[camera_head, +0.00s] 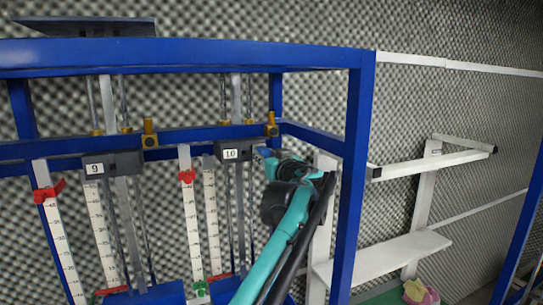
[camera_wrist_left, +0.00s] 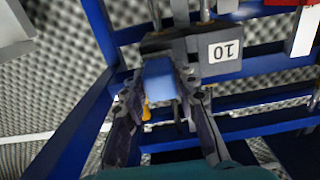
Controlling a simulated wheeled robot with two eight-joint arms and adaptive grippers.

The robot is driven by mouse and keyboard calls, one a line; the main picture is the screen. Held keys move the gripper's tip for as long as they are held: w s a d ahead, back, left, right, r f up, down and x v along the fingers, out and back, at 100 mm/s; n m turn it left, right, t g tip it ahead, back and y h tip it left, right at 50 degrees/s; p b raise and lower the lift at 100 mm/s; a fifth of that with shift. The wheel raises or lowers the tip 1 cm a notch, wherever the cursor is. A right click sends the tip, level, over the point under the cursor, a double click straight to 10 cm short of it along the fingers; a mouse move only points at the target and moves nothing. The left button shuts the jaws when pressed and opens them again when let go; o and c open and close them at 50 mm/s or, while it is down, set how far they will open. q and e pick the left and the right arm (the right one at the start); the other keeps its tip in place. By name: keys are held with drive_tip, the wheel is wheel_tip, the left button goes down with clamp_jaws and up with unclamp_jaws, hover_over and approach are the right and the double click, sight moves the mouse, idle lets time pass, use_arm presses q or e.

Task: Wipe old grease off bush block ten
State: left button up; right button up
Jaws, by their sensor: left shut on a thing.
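Bush block ten (camera_head: 231,151) is a dark grey block with a white "10" label, mounted on vertical rods in the blue frame. It also shows in the left wrist view (camera_wrist_left: 192,48), close ahead. My left gripper (camera_head: 268,157) is just right of the block in the head view. It is shut on a small blue pad (camera_wrist_left: 160,78), which also shows in the head view (camera_head: 262,151). The pad is at the block's lower edge in the wrist view; whether it touches, I cannot tell. No grease can be made out. My right gripper is not in view.
Block nine (camera_head: 113,163) sits further left on its own rods. Blue frame bars (camera_head: 190,52) and a post (camera_head: 353,180) stand close around my left arm. Ruler strips (camera_head: 193,230) with red clips hang below. A white shelf (camera_head: 390,258) stands right, above a pink item (camera_head: 419,293).

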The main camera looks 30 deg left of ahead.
use_arm(q)
drive_tip(key=shift+s+a, duration=0.3)
drive_tip(key=shift+s, duration=0.05)
drive_tip(key=shift+s+a, duration=0.7)
drive_tip(key=shift+s, duration=0.1)
drive_tip(key=shift+s+a, duration=0.3)
drive_tip(key=shift+d, duration=0.1)
drive_tip(key=shift+v, duration=2.9)
